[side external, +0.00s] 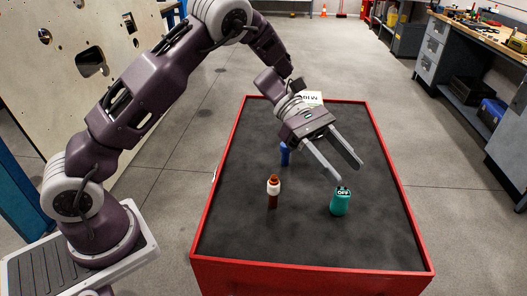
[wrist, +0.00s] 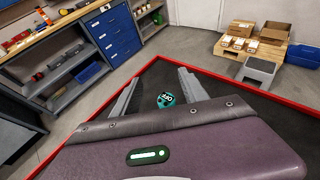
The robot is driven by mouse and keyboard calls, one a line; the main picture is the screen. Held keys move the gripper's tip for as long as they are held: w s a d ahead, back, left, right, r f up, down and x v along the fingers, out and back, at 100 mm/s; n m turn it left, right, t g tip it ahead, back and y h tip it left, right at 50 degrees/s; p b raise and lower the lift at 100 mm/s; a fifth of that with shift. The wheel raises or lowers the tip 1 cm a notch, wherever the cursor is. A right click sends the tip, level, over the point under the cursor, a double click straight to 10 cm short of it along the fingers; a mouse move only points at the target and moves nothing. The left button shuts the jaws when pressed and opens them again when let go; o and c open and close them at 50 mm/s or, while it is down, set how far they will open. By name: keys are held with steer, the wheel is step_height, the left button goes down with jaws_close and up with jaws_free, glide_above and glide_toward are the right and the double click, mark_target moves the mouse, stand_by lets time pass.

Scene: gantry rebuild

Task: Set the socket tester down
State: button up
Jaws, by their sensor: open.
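A teal rounded object (side external: 340,206) with a dark top patch reading "OFF" stands upright on the black top of the red-edged table (side external: 230,235). It seems to be the socket tester, but I cannot be sure. My gripper (side external: 349,171) is open and empty, its fingers slanting down toward the teal object from above and behind it. In the wrist view the teal object (wrist: 165,100) appears between the two spread fingers (wrist: 159,76), partly hidden below by the gripper body. I see no finger closed on it.
A brown bottle with a white band (side external: 273,193) stands left of the teal object. The table's right side and front are clear. A workbench (side external: 470,75) stands at right.

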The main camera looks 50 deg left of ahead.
steer(key=w+a+r+n+t+y, duration=0.1)
steer(key=w+a+r+n+t, duration=0.1)
steer(key=w+r+n+t, duration=0.65)
steer(key=a+r+n+t+y, duration=0.7)
steer(key=a+r+n, duration=0.4)
steer(key=n, duration=0.6)
steer(key=s+a+f+n+g+y, duration=0.1)
steer(key=s+a+n+g+y, duration=0.2)
steer(key=s+n, duration=0.55)
steer(key=s+a+n+g+y, duration=0.1)
steer(key=s+a+n+y, duration=0.25)
steer(key=s+n, duration=0.55)
steer(key=s+d+f+n+g, duration=0.2)
steer(key=s+f+n, duration=0.1)
steer(key=s, duration=0.3)
steer(key=s+d+f+n+g, duration=0.2)
steer(key=s+n, duration=0.2)
steer(key=s, duration=0.2)
steer(key=s+d+f+n+g+h, duration=0.1)
steer(key=s+d+f+n+g, duration=0.1)
steer(key=s, duration=0.4)
steer(key=shift+f+n, duration=0.8)
steer(key=shift+n, duration=0.2)
